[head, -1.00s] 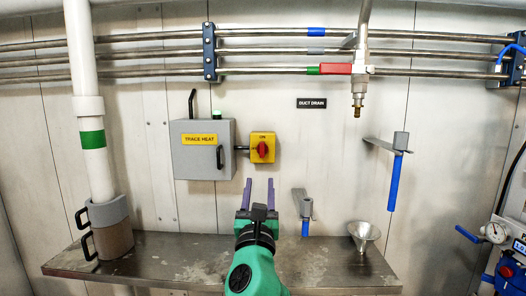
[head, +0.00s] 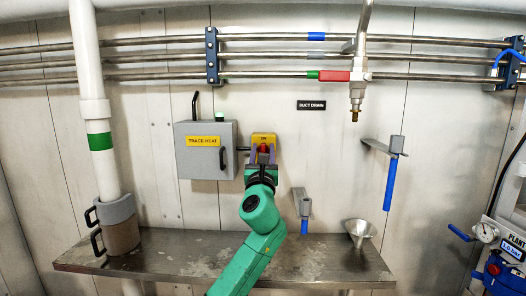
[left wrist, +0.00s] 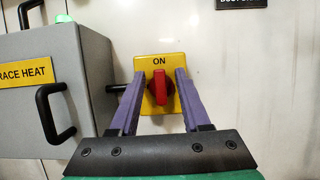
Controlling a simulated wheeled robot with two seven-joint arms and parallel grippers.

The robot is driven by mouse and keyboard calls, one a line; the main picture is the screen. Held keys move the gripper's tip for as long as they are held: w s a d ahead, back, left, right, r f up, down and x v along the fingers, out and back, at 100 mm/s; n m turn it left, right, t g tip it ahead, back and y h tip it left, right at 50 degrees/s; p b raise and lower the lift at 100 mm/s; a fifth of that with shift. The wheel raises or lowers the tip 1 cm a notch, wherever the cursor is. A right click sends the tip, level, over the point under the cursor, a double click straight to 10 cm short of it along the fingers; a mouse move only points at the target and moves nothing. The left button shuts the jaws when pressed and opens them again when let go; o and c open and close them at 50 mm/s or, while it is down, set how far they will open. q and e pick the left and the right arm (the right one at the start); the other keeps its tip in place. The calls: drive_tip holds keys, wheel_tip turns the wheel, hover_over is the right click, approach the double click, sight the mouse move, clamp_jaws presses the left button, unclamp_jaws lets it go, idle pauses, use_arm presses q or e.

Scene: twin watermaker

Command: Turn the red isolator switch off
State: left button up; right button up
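The red isolator switch (left wrist: 161,87) is a red knob on a yellow plate (left wrist: 142,65) marked ON, fixed to the wall. Its knob stands upright in the left wrist view. In the head view the yellow plate (head: 264,138) shows above my left gripper (head: 263,155), which partly covers it. My left gripper, with purple fingers, also shows in the left wrist view (left wrist: 158,86). It is open, with one finger on each side of the red knob. I cannot tell whether the fingers touch it. My right gripper is not in view.
The grey TRACE HEAT box (head: 190,165) with a black handle is just left of the switch. A steel shelf (head: 190,260) runs below, with a funnel (head: 360,231). Blue-handled valves (head: 389,183) are to the right. Pipes (head: 280,54) cross above.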

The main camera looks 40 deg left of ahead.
use_arm(q)
clamp_jaws()
drive_tip(key=shift+n, duration=0.5)
drive_tip(key=n+g+y, duration=0.1)
drive_tip(key=n, duration=0.2)
drive_tip(key=shift+n+y, duration=0.3)
drive_tip(key=shift+y, duration=0.1)
drive_tip(key=n+g, duration=0.1)
drive_tip(key=n, duration=0.1)
drive_tip(key=n+g+y, duration=0.1)
drive_tip(key=n+g, duration=0.1)
drive_tip(key=n, duration=0.1)
drive_tip(key=shift+s+a+b, duration=0.1)
drive_tip(key=shift+b, duration=0.2)
drive_tip(key=n+g, duration=0.1)
drive_tip(key=n, duration=0.3)
drive_tip(key=n+g+p, duration=0.1)
drive_tip(key=n+g, duration=0.1)
drive_tip(key=n, duration=0.2)
drive_tip(key=n+g+p, duration=0.1)
drive_tip(key=n, duration=0.3)
drive_tip(key=shift+s+a+f+n+g+h, duration=0.1)
drive_tip(key=shift+a+f+n+g+h, duration=0.05)
drive_tip(key=shift+f+n+g+h, duration=0.2)
drive_tip(key=shift+n, duration=0.25)
